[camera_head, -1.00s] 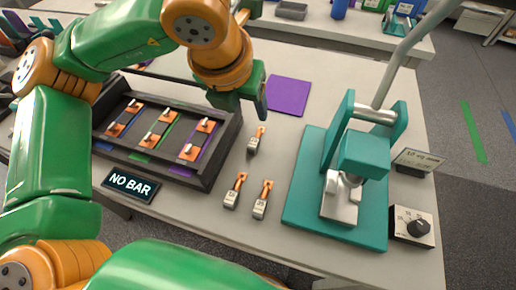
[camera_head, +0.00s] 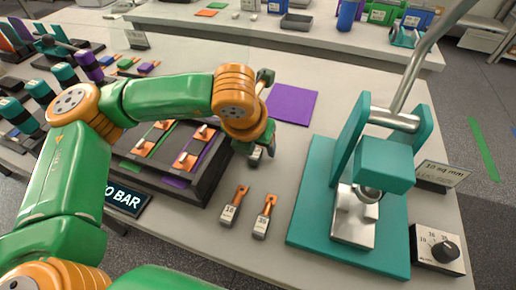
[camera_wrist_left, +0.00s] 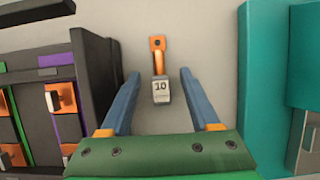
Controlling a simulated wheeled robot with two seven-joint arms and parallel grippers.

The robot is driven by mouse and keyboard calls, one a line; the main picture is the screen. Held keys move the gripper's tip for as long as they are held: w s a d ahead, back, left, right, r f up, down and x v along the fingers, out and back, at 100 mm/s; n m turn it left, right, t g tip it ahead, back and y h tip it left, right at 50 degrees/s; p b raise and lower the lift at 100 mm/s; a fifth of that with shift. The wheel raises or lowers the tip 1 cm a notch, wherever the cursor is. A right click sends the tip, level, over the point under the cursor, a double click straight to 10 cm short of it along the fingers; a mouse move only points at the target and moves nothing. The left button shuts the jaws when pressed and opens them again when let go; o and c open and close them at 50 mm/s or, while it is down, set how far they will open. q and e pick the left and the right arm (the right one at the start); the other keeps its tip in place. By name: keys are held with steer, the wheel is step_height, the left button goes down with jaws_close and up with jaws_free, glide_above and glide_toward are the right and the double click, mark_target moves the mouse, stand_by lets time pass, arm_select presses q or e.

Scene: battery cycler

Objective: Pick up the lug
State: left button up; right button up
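My left gripper (camera_head: 262,147) is low over the table between the black tray and the teal press. In the left wrist view (camera_wrist_left: 160,75) its two blue fingers are open and apart. A lug (camera_wrist_left: 160,90) with a copper tongue and a grey block marked 10 lies between and just beyond the fingertips, untouched by either finger. In the head view this lug (camera_head: 255,156) is mostly hidden by the gripper. Two more lugs lie nearer the front, one at left (camera_head: 230,213) and one at right (camera_head: 263,220). My right gripper is not in view.
The black tray (camera_head: 213,181) with copper-ended strips stands left of the gripper. The teal press (camera_head: 312,222) stands right, with a dial box (camera_head: 437,247) beside it. A purple mat (camera_head: 291,104) lies behind.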

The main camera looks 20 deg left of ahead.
arm_select(q)
jaws_close()
steer(key=shift+r, duration=0.1)
